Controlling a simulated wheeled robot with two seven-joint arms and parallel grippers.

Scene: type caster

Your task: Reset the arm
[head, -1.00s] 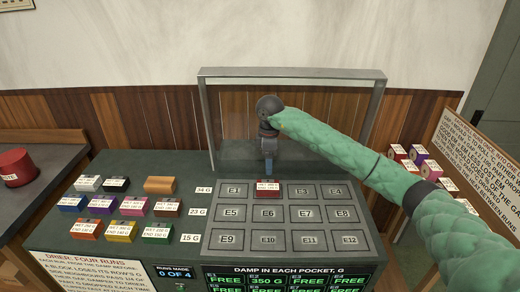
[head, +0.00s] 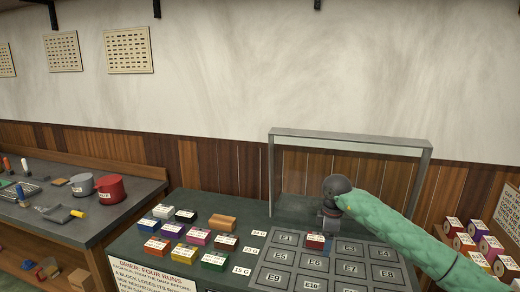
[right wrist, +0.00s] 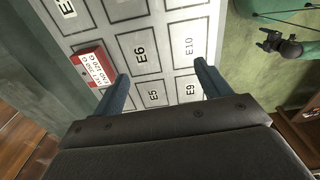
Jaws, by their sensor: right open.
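My right gripper (head: 328,228) hangs over the back of the grey pocket grid (head: 274,278), just above a red block (head: 318,242) with a white label. The block sits in the back row, in the pocket between E1 and E3. In the right wrist view my right gripper (right wrist: 163,72) has its two fingers wide apart with nothing between them. The red block (right wrist: 90,66) lies there to the left, outside the fingers, beside E6. A dark gripper-like shape (right wrist: 280,43) by a green arm at upper right looks like my left gripper; its jaws are too small to judge.
Several coloured labelled blocks (head: 190,235) stand left of the grid. A clear framed panel (head: 350,140) rises behind it. A bench at left holds a red pot (head: 110,188) and tools. Several labelled rolls (head: 465,243) sit at right.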

